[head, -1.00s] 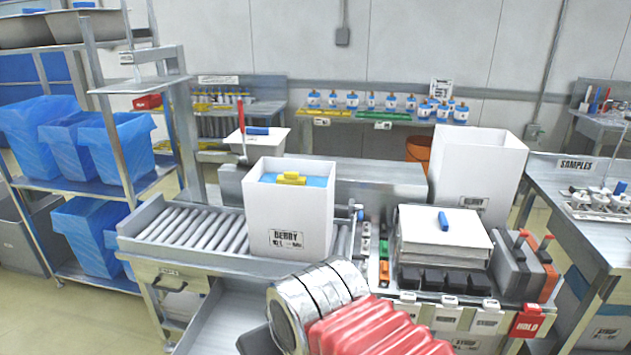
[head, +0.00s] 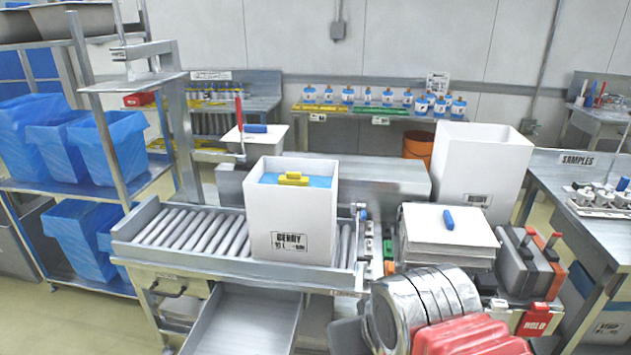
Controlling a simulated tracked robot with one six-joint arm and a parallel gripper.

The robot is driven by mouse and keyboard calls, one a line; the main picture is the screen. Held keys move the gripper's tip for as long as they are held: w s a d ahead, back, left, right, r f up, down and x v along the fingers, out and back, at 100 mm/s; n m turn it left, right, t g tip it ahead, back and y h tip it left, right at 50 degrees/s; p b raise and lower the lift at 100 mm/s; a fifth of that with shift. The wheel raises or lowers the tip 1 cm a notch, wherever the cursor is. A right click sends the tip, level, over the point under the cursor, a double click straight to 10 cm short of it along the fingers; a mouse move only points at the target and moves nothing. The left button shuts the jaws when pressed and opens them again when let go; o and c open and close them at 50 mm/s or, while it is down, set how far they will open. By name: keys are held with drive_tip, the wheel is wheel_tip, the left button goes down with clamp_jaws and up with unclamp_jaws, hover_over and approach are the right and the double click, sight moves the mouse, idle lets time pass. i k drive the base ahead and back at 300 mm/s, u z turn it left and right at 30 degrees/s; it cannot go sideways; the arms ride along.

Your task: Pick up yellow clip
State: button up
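A yellow clip (head: 293,178) lies on top of the blue liner (head: 268,179) inside the open white box labelled BERRY (head: 290,222). The box stands upright on the roller conveyor (head: 190,231). My gripper is not in view. Part of my arm, silver with red ribbed covers, shows at the bottom right and hides the front of the parts cart.
A larger white box (head: 480,165) stands behind right. A stack of white sheets with a blue object (head: 448,220) lies right of the conveyor. A post with a red handle (head: 239,127) rises behind the box. Shelves with blue-lined bins (head: 85,150) stand left.

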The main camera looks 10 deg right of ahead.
sight(291, 179)
drive_tip(key=z, duration=0.05)
drive_tip(key=k, duration=0.5)
drive_tip(key=z, duration=0.7)
drive_tip(key=i, duration=1.6)
drive_tip(key=u, duration=0.05)
